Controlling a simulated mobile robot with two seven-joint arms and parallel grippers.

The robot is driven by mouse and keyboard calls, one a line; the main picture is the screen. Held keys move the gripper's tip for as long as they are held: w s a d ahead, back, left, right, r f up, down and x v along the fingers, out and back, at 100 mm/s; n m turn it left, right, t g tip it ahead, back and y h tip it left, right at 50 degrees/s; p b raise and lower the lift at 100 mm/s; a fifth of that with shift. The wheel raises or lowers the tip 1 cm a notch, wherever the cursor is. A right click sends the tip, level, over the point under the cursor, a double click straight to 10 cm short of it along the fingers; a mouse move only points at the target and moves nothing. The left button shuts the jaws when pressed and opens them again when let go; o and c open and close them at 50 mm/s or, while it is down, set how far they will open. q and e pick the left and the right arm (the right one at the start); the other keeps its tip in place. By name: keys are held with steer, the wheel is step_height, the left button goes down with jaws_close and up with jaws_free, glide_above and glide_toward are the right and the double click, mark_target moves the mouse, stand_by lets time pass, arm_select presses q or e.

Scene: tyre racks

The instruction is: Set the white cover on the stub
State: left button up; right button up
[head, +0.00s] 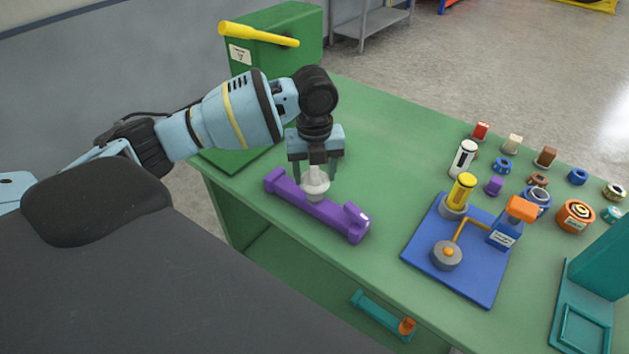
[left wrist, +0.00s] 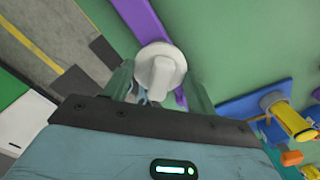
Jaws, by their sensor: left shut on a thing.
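The white cover (head: 315,182) is between the fingers of my left gripper (head: 315,172), which is shut on it and points down. The cover is over the middle of a purple bar-shaped part (head: 290,192) with raised ends, lying on the green table. A greyish-white piece shows under the cover at the bar; I cannot tell whether it is the stub or part of the cover, nor whether they touch. In the left wrist view the cover (left wrist: 160,68) shows as a round white knob between the fingers, with the purple part (left wrist: 142,20) behind it. My right gripper is out of view.
Right of the purple part stands a blue fixture (head: 425,245) with a yellow-topped cylinder (head: 462,190). Several small coloured parts stand at the back right. A green box with a yellow handle (head: 258,33) is at the back left. A teal part (head: 378,312) lies on the lower shelf.

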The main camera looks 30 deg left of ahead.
mark_target(314, 183)
arm_select(q)
step_height(314, 183, down, 3)
steer(key=shift+w+a+f, duration=0.1)
steer(key=shift+a+f, duration=0.05)
steer(key=shift+f, duration=0.05)
steer(key=shift+f, duration=0.5)
steer(key=o, duration=1)
steer(key=shift+r, duration=0.25)
step_height(314, 183, up, 12)
steer(key=shift+r+p, duration=0.2)
steer(key=shift+p, duration=0.1)
